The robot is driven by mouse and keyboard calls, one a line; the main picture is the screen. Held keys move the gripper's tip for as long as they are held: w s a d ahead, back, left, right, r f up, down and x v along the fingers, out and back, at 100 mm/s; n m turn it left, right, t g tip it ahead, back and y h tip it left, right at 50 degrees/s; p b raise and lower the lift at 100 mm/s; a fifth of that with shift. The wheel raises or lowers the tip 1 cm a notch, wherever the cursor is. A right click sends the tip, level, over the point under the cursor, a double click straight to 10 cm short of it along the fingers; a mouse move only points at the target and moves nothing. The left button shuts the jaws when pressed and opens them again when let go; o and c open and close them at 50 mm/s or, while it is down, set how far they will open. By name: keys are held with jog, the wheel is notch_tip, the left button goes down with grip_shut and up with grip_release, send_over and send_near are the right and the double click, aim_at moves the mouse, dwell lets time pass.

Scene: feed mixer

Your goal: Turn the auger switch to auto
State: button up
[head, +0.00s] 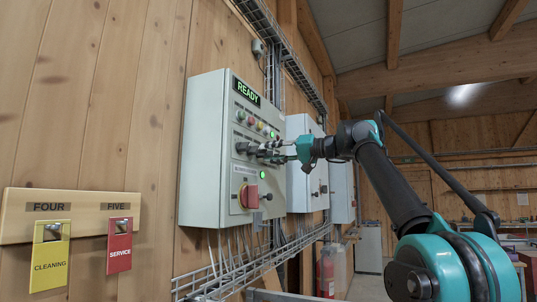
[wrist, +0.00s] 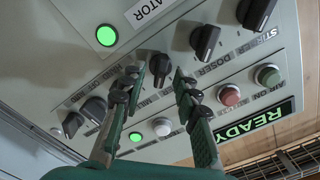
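The grey control panel (head: 208,145) on the wooden wall carries a row of black rotary switches. My gripper (head: 272,152) is at this row in the head view and covers most of it. In the wrist view my gripper (wrist: 157,76) is open. Its two green fingers with black pads stand on either side of one black knob (wrist: 160,68), with visible gaps to it. Other black knobs (wrist: 205,40) sit along the same row. A "DOSER" label is legible; I cannot read an auger label, so I cannot tell which knob is the auger switch.
A lit "READY" display (head: 247,92) tops the panel, with coloured buttons (head: 251,122) below it. A red main switch (head: 249,196) sits low on the panel. Yellow (head: 50,260) and red (head: 119,248) tags hang at left. Grey cabinets (head: 305,165) stand beyond.

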jog(key=v, duration=1.1)
jog(key=shift+d, duration=0.1)
notch_tip(320, 180, down, 46)
jog(key=s+d+m+g+h, duration=0.2)
jog(key=d+m+h, duration=0.1)
jog(key=h, duration=0.6)
jog(key=s+d+f+h, duration=0.2)
jog(key=s+d+f, duration=0.2)
jog(key=s+f, duration=0.3)
jog(key=s+d+f+m+h, duration=0.1)
jog(key=s+d+f+h, duration=0.2)
jog(key=s+f, duration=0.4)
jog(key=s+d+f+h, duration=0.3)
jog(key=s+f, duration=0.4)
jog(key=f, duration=1.3)
jog(key=shift+s+d+m, duration=0.3)
jog(key=shift+d+m, duration=0.1)
jog(key=shift+d, duration=0.4)
